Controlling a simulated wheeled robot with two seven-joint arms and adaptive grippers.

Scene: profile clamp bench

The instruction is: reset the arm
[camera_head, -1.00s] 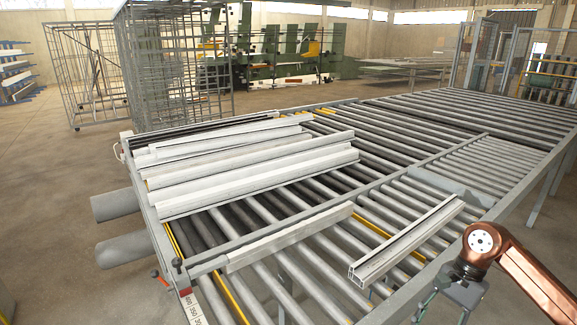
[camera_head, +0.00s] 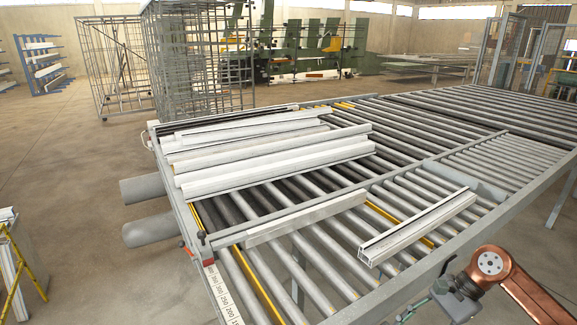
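My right arm comes in at the lower right, copper coloured with a round joint. The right gripper (camera_head: 415,308) is at the bottom edge, mostly hidden below the arm's grey wrist and cut by the picture's edge, so its fingers do not show clearly. It is beside the roller bench's (camera_head: 350,312) front rail. A short white profile (camera_head: 418,228) lies on the rollers just beyond it, apart from the arm. My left gripper is not in view.
Several long white profiles (camera_head: 275,165) lie together on the rollers at the left. A single bar (camera_head: 305,220) lies nearer. Wire cages (camera_head: 200,60) stand behind. A stand with yellow parts (camera_head: 20,260) is at the left edge. Open floor (camera_head: 90,170) lies left of the bench.

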